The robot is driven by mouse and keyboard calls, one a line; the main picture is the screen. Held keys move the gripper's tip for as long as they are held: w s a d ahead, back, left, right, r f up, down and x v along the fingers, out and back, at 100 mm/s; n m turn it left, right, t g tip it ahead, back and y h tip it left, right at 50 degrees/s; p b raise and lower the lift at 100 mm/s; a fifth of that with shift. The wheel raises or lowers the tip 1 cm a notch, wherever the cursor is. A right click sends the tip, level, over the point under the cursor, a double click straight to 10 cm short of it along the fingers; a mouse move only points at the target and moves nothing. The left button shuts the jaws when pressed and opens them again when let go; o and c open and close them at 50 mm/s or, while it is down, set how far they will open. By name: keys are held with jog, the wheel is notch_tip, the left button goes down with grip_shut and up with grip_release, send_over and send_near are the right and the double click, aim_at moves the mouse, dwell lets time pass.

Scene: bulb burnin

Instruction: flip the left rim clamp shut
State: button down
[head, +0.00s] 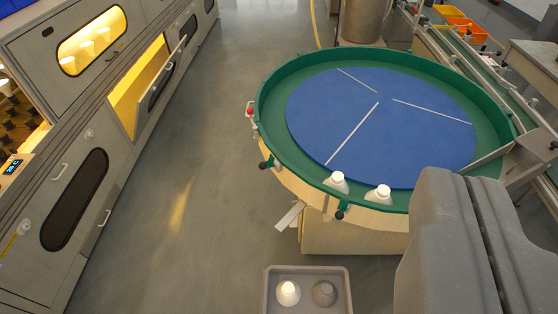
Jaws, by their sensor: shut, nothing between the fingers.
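A round turntable with a green rim (262,95) and a blue disc (420,135) stands right of centre. A left rim clamp (266,163) with a dark knob sits on the outer left front of the rim. A second dark-knobbed clamp (341,211) sits further right on the front rim. Both are small, and I cannot tell how their levers stand. My gripper (462,178) is the grey shape at lower right, in front of the turntable's right front side. Its two fingers are together and hold nothing. It is well right of the left clamp and hides part of the rim.
Two white bulbs (337,181) (383,193) stand inside the front rim. A red knob (250,111) is on the left rim. A grey tray (309,271) holds a white bulb at the bottom. Cabinets (75,200) with an open door (162,75) line the left. The floor between is clear.

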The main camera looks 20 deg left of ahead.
jog(key=w+a+f+n+h+b, duration=0.1)
jog(key=w+a+f+n+b, duration=0.25)
jog(key=w+f, duration=0.6)
jog(key=w+a+f+n+h+b, duration=0.2)
jog(key=w+f+n+b, duration=0.35)
jog(key=w, duration=0.75)
jog(key=w+a+f+n+y+b, duration=0.1)
jog(key=w+a+f+n+y, duration=0.1)
jog(key=a+f, duration=0.4)
jog(key=w+a+f+n+y+b, duration=0.2)
jog(key=w+a+f, duration=0.3)
jog(key=f, duration=1.2)
jog(key=w+a+f+n+y+b, duration=0.1)
jog(key=w+a+f+n, duration=0.3)
jog(key=a+f, duration=0.5)
notch_tip(320, 180, down, 4)
jog(key=shift+a+r+g+y, duration=0.25)
jog(key=shift+g+y, duration=0.05)
jog(key=shift+y, duration=0.5)
jog(key=shift+w, duration=0.1)
